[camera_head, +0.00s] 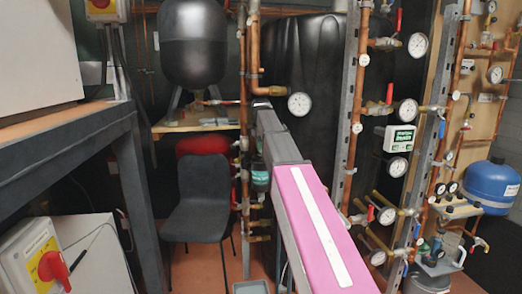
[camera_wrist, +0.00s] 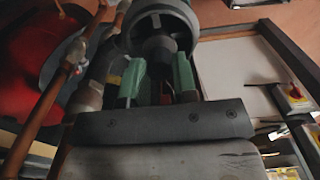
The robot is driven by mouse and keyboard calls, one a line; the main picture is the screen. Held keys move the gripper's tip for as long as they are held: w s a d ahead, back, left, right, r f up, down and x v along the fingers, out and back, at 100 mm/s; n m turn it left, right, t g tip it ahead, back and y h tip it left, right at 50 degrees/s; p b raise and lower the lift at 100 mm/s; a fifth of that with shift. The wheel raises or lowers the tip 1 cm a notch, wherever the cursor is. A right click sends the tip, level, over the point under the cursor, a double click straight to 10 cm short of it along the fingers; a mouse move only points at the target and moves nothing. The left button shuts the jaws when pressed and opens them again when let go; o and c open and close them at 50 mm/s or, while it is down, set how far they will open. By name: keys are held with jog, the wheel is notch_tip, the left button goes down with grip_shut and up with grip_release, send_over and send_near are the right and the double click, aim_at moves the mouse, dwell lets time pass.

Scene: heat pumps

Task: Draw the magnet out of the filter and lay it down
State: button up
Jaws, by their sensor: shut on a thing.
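In the wrist view the filter (camera_wrist: 190,18) is a dark round housing at the top, seen from close by. The magnet (camera_wrist: 158,46) is a dark round piece at the middle of its underside. My gripper (camera_wrist: 158,78) has green finger pads shut on the magnet's lower part. The magnet appears in line with the housing; how far it sits inside cannot be told.
A grey tray (camera_head: 250,287) stands low at the bottom edge. A dark chair (camera_head: 200,205) stands left of the filter. Copper pipes (camera_head: 243,110) rise close beside it, and gauges and valves line the right. A bench (camera_head: 60,125) stands at the left.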

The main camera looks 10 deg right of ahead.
jog(key=shift+r, duration=1.15)
jog(key=shift+r, duration=2.1)
jog(key=shift+r, duration=0.2)
notch_tip(320, 180, up, 5)
jog(key=shift+r, duration=0.1)
